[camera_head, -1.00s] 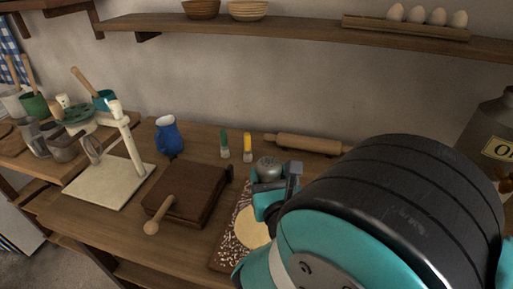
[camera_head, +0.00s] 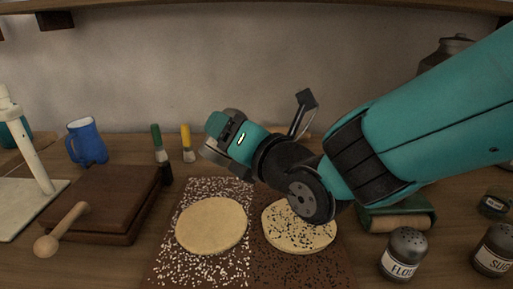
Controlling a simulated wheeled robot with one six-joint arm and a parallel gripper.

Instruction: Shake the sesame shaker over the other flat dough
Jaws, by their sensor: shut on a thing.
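My gripper (camera_head: 222,132) is shut on the sesame shaker (camera_head: 212,153), a grey metal shaker mostly hidden behind the jaws. It appears tilted, above and behind the left flat dough (camera_head: 211,226). That dough is pale and plain on top, with white seeds scattered on the dark board (camera_head: 268,262) around it. The other flat dough (camera_head: 295,236) lies to its right on the board and has black seeds on it. My arm covers part of its upper right edge.
A flour shaker (camera_head: 404,254) and a sugar shaker (camera_head: 494,250) stand at the right. A wooden press (camera_head: 102,198) with a round handle, a blue jug (camera_head: 87,142), a green brush (camera_head: 160,148) and a yellow brush (camera_head: 187,145) are at the left. A shelf edge crosses the top.

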